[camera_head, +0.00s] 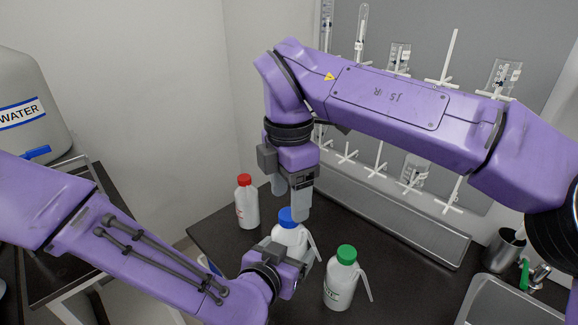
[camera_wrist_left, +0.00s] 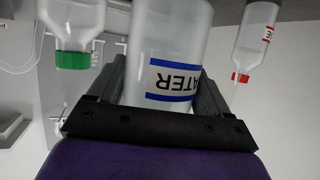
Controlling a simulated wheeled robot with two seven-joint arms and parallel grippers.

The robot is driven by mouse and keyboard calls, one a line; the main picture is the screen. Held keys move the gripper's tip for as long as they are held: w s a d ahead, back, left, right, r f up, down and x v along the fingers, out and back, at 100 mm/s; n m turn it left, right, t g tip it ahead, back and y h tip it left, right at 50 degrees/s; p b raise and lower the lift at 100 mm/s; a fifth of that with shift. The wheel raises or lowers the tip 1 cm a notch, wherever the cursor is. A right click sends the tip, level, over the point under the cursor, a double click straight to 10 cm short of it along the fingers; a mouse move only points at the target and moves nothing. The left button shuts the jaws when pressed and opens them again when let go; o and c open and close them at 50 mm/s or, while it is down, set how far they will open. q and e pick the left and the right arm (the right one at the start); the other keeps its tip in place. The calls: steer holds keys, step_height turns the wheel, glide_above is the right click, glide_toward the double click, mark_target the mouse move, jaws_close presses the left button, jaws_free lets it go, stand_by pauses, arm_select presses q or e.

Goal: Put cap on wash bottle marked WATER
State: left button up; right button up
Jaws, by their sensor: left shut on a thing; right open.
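The white wash bottle (camera_head: 288,238) stands on the dark counter. Its blue-edged WATER label (camera_wrist_left: 172,80) shows upside down in the left wrist view. The blue cap (camera_head: 288,217) is at the bottle's top; I cannot tell whether it is fully seated. My left gripper (camera_head: 303,266) is shut around the bottle's body, and its fingers (camera_wrist_left: 160,88) flank the label in the left wrist view. My right gripper (camera_head: 289,198) points down just above the blue cap, with its fingers apart and empty. The left arm hides the bottle's lower part.
A red-capped bottle (camera_head: 246,202) stands behind left and a green-capped bottle (camera_head: 341,279) in front right, both close by. A large WATER tank (camera_head: 30,85) is at far left. A drying rack (camera_head: 430,235) lines the back; a metal cup (camera_head: 504,249) and sink (camera_head: 505,305) are right.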

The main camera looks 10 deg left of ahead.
step_height(320, 180, up, 9)
steer(key=shift+f, duration=0.15)
steer(key=shift+f, duration=0.1)
